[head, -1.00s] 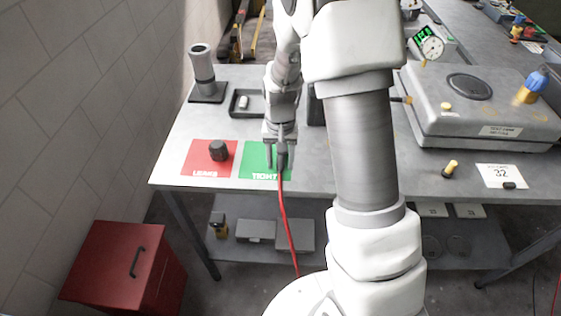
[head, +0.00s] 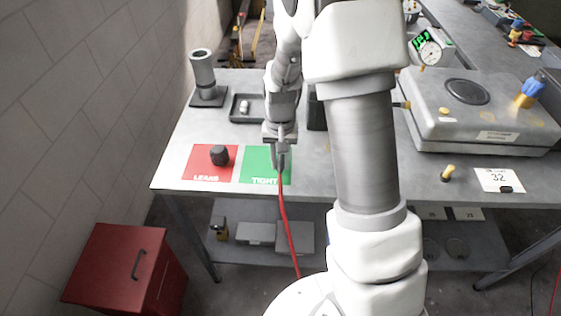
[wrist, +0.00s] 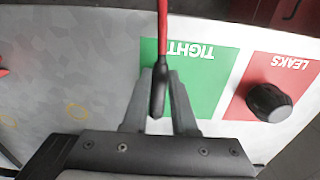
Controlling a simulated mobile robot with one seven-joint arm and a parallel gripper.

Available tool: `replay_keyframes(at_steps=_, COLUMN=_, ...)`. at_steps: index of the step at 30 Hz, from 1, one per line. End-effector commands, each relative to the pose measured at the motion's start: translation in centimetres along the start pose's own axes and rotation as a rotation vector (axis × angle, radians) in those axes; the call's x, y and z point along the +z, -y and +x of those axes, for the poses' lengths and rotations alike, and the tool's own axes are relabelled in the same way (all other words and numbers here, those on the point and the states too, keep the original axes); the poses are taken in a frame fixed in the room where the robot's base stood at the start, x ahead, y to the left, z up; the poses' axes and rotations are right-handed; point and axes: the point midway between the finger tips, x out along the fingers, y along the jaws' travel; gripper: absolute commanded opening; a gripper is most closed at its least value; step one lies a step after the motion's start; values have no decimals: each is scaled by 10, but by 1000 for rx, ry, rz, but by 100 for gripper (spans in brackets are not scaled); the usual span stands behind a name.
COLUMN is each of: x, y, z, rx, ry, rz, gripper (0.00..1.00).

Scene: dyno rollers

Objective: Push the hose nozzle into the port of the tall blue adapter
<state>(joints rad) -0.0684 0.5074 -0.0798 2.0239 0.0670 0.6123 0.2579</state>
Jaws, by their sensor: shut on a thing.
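My gripper (head: 279,163) is above the green TIGHT mat and shut on the hose nozzle. In the wrist view my gripper (wrist: 162,85) has its two grey fingers at the dark nozzle (wrist: 157,98), and the red hose (wrist: 163,30) runs away from it. In the head view the red hose (head: 287,225) hangs over the table's front edge. A blue-topped fitting with a yellow-orange lower part (head: 533,88) stands tilted on the grey tank at the right. It looks like the tall blue adapter; its port cannot be made out.
The grey tank (head: 480,125) fills the table's right side. A black knob (head: 219,155) sits on the red LEAKS mat (head: 195,172). A small yellow-topped plug (head: 447,172) stands near a card marked 32 (head: 497,181). A dark tray (head: 245,116) and a grey cylinder stand (head: 203,75) are behind.

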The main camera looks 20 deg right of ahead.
Motion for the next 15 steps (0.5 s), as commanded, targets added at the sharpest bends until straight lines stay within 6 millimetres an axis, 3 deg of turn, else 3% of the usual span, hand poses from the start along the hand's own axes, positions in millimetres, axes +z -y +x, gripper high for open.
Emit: replay_keyframes(at_steps=15, x=0, y=0, z=-46, rx=0, ry=-1, rz=0, gripper=0)
